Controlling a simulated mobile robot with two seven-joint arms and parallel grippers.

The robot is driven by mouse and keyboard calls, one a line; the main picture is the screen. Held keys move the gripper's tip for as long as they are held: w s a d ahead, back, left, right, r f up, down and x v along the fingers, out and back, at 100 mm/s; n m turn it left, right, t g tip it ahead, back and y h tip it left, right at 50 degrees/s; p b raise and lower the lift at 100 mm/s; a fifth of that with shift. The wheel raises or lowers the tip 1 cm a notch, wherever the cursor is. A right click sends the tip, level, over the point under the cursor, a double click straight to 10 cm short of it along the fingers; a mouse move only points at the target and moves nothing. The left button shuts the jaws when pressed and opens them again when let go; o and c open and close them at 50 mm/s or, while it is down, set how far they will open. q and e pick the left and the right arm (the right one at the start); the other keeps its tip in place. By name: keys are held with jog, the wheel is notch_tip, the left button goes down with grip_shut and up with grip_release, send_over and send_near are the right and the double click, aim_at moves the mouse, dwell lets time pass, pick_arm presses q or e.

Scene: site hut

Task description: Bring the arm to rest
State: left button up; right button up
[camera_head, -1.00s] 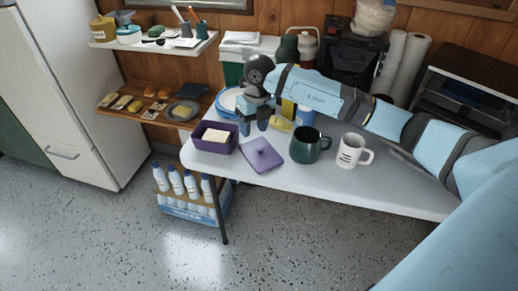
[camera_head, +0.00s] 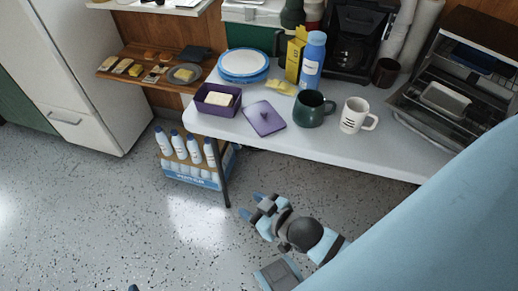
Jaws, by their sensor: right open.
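My right gripper (camera_head: 251,205) is open and empty. It hangs over the speckled floor in front of the white table (camera_head: 330,148), clear of the front edge. My right arm comes in from the lower right and bends back to it. On the table a purple tub (camera_head: 217,107) holds a pale block (camera_head: 218,98), and its purple lid (camera_head: 264,119) lies beside it. A dark green mug (camera_head: 309,110) and a white mug (camera_head: 353,115) stand to the right of the lid.
A case of water bottles (camera_head: 190,158) stands on the floor by a table leg (camera_head: 219,175). Behind the mugs are a blue bottle (camera_head: 312,62), a yellow box (camera_head: 294,57) and a coffee machine (camera_head: 355,42). A toaster oven (camera_head: 450,100) is at right. Open floor lies at lower left.

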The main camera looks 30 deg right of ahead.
jog(key=s+f, duration=0.1)
jog(key=s+g, duration=0.1)
jog(key=shift+s+f+m, duration=0.3)
jog(key=shift+f+m, duration=0.1)
